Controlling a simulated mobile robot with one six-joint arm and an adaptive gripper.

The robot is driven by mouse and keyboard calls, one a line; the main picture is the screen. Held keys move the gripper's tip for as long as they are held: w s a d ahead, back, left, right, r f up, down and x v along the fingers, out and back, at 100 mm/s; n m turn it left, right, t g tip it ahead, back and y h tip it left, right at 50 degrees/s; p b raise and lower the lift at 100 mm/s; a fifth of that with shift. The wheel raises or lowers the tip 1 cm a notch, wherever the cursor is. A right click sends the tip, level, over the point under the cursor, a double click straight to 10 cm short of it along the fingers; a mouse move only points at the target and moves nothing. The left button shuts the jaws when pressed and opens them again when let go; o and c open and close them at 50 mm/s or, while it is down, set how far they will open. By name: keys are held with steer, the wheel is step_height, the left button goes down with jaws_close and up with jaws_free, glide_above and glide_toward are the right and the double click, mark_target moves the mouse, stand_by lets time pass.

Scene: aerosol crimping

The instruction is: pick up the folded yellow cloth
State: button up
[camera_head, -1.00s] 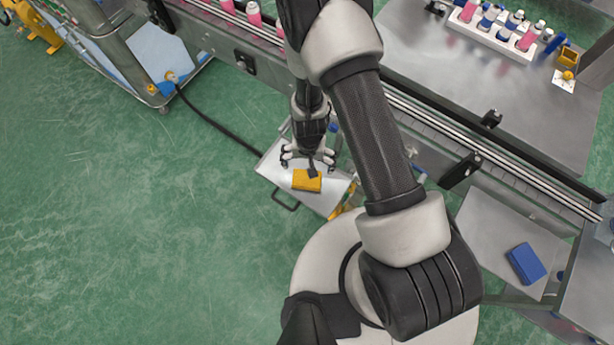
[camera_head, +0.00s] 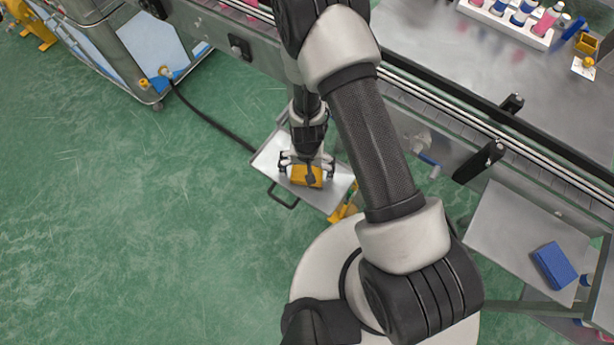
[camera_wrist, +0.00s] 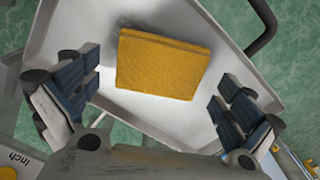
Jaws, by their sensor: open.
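The folded yellow cloth (camera_head: 307,176) lies flat on a grey metal tray (camera_head: 270,160) beside the conveyor. In the wrist view the cloth (camera_wrist: 163,64) is a thick rectangle, slightly tilted, on the bare tray surface (camera_wrist: 85,25). My gripper (camera_head: 307,172) is over the cloth in the head view. In the wrist view my gripper (camera_wrist: 158,98) is open, with one finger to the left and one to the right of the cloth. Both fingers look apart from it, and nothing is between them but the cloth's near part. Exact height above the cloth cannot be told.
The tray has a raised rim and a dark handle (camera_head: 284,196). The conveyor (camera_head: 440,110) runs just behind it. A blue folded cloth (camera_head: 553,265) lies on a metal shelf at right. A white rack of bottles (camera_head: 510,22) stands at upper right. Green floor is open at left.

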steer(key=shift+f+b, duration=0.4)
steer(key=shift+f, duration=0.4)
steer(key=shift+r, duration=0.1)
steer(key=shift+c, duration=0.2)
steer(key=c, duration=0.9)
steer(key=shift+c, duration=0.2)
steer(key=shift+r, duration=0.15)
step_height(320, 180, up, 20)
steer(key=p, duration=2)
